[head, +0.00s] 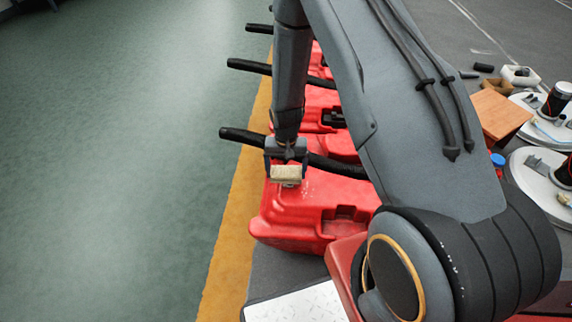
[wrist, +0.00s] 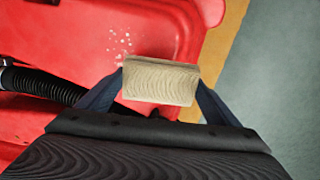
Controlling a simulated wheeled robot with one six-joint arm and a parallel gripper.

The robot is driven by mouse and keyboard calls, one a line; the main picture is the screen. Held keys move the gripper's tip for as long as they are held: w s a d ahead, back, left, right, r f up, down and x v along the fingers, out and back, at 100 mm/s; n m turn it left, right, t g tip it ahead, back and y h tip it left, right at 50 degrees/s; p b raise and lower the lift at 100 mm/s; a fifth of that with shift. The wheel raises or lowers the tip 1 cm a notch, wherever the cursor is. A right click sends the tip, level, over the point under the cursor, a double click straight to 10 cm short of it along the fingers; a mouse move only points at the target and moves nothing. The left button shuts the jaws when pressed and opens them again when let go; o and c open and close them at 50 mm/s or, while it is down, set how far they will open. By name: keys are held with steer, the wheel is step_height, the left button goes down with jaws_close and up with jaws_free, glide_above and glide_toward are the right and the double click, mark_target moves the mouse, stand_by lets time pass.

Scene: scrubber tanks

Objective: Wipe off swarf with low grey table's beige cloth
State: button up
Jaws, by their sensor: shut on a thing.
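My gripper (head: 287,168) is shut on a folded beige cloth (head: 286,174), low over the top of the nearest red tank (head: 310,208). In the wrist view the cloth (wrist: 160,82) sits between the two dark fingers. Pale specks of swarf (wrist: 120,43) lie on the red surface just beyond the cloth, slightly left. In the head view the swarf (head: 306,188) shows faintly just right of the cloth. I cannot tell whether the cloth touches the tank. The low grey table is not clearly identifiable.
More red tanks (head: 322,98) with black hoses (head: 250,66) stand in a row behind. A black hose (wrist: 45,86) runs close on the left in the wrist view. An orange-brown block (head: 500,115) and round white plates (head: 545,180) are at right. Green floor (head: 110,160) is clear at left.

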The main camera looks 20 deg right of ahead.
mark_target(287, 172)
steer(key=shift+r+p, duration=1.55)
steer(key=shift+r, duration=0.95)
steer(key=shift+d, duration=0.1)
